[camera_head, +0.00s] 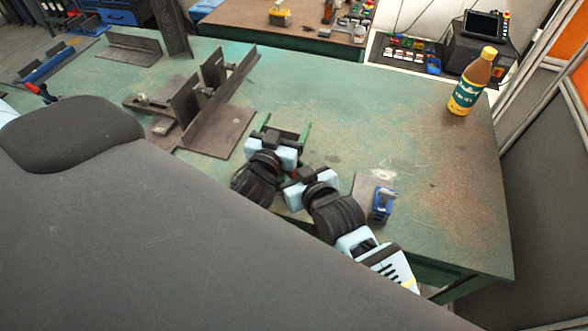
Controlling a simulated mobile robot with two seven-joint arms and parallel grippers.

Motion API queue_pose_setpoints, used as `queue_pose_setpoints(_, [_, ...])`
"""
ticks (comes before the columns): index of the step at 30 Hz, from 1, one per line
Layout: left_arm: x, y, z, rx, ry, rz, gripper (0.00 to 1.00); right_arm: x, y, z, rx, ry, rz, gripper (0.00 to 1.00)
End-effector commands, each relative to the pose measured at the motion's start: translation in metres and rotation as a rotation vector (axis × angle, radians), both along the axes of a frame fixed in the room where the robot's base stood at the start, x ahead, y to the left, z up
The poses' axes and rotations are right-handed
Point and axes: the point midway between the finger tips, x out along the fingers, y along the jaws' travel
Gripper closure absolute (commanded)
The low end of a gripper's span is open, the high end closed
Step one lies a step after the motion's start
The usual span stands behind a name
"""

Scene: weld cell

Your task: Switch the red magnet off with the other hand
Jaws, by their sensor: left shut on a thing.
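My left gripper (284,132) is near the middle of the table, its pale blue body facing up. It is shut on a dark piece with green sides (304,135), which the gripper partly covers. A small red part, perhaps the red magnet (294,173), shows between my two grippers and is mostly hidden. My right gripper (292,180) comes from the lower right and is close to this red part. Its fingertips are hidden, so I cannot tell whether it touches it or is open.
The green table (410,130) bears a steel weldment (205,105) at the left and a blue magnet (382,203) on a small plate at the right. A yellow-brown bottle (466,88) stands at the far right corner. The table's right middle is clear.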

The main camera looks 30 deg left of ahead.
Motion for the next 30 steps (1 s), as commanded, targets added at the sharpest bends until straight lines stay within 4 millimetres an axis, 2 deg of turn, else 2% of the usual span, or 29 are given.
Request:
queue_pose_setpoints(10, [0.0002, -0.0001, -0.0006, 0.000, 0.001, 0.000, 0.64, -0.0015, 0.0010, 0.0005, 0.002, 0.004, -0.005, 0.85])
queue_pose_setpoints(11, [0.0002, -0.0001, -0.0006, 0.000, 0.001, 0.000, 0.64, -0.0016, 0.0011, 0.0005, 0.002, 0.004, -0.004, 0.58])
queue_pose_setpoints(12, [0.0002, -0.0001, -0.0006, 0.000, 0.001, 0.000, 0.64, -0.0015, 0.0010, 0.0004, 0.002, 0.004, -0.004, 0.53])
queue_pose_setpoints(30, [0.0001, 0.0000, -0.0006, 0.000, 0.001, 0.000, 0.64, 0.0006, -0.0001, -0.0005, -0.004, -0.002, 0.030, 0.53])
